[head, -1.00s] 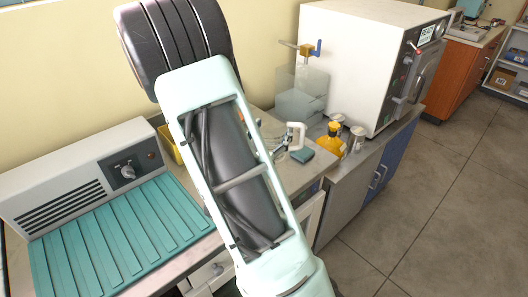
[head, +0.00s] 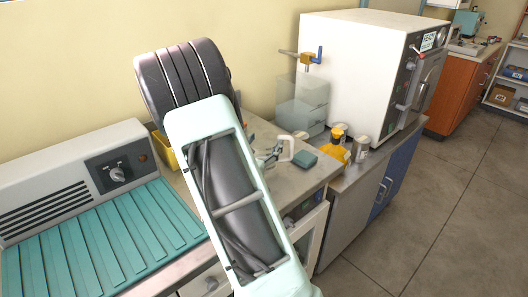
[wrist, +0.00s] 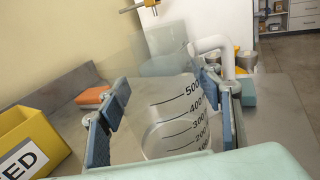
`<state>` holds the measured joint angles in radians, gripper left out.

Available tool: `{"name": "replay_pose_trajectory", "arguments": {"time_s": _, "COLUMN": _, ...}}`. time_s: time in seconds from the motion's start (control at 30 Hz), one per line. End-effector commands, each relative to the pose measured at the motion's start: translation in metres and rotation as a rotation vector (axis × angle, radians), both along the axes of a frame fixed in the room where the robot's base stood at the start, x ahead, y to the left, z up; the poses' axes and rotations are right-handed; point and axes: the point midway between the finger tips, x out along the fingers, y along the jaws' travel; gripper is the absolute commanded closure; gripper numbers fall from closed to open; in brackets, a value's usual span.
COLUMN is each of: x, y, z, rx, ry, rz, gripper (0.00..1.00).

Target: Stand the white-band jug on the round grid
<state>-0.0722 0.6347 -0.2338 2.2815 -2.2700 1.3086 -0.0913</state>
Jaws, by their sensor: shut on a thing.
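My gripper (wrist: 165,115) is shut on a clear jug (wrist: 175,118) with dark graduation marks and numbers, its blue-padded fingers on either side. The jug's white handle (wrist: 212,46) sticks up at the right in the wrist view. In the head view, the handle (head: 286,148) shows just right of my arm, above the bench, with the gripper (head: 268,154) beside it. The arm hides most of the jug. I cannot tell whether its base touches the bench. No white band and no round grid can be made out.
A yellow bin (wrist: 28,142) stands left of the gripper, with an orange block (wrist: 92,95) behind it. A teal block (head: 303,160) lies near the bench edge. A teal ribbed surface (head: 110,240) lies at left.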

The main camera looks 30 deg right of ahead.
Motion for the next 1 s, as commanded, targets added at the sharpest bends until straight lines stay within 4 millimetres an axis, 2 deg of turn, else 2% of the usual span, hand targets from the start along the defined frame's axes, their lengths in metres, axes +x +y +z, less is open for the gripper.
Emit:
{"name": "replay_pose_trajectory", "arguments": {"time_s": 0.03, "x": 0.0001, "y": -0.0001, "z": -0.0097, "rx": 0.0, "ry": -0.001, "rz": 0.0, "gripper": 0.67}}
{"name": "replay_pose_trajectory", "arguments": {"time_s": 0.07, "x": 0.0001, "y": -0.0001, "z": -0.0109, "rx": 0.0, "ry": -0.001, "rz": 0.0, "gripper": 0.67}}
{"name": "replay_pose_trajectory", "arguments": {"time_s": 0.47, "x": 0.0, "y": -0.0001, "z": -0.0137, "rx": -0.001, "ry": -0.002, "rz": 0.0, "gripper": 0.67}}
{"name": "replay_pose_trajectory", "arguments": {"time_s": 0.5, "x": 0.0, "y": -0.0001, "z": -0.0141, "rx": 0.0, "ry": -0.001, "rz": 0.0, "gripper": 0.4}}
{"name": "replay_pose_trajectory", "arguments": {"time_s": 0.63, "x": -0.0001, "y": 0.0, "z": -0.013, "rx": 0.0, "ry": -0.001, "rz": 0.0, "gripper": 0.25}}
{"name": "replay_pose_trajectory", "arguments": {"time_s": 1.0, "x": 0.0, "y": -0.0001, "z": -0.0098, "rx": 0.0, "ry": -0.001, "rz": 0.0, "gripper": 0.23}}
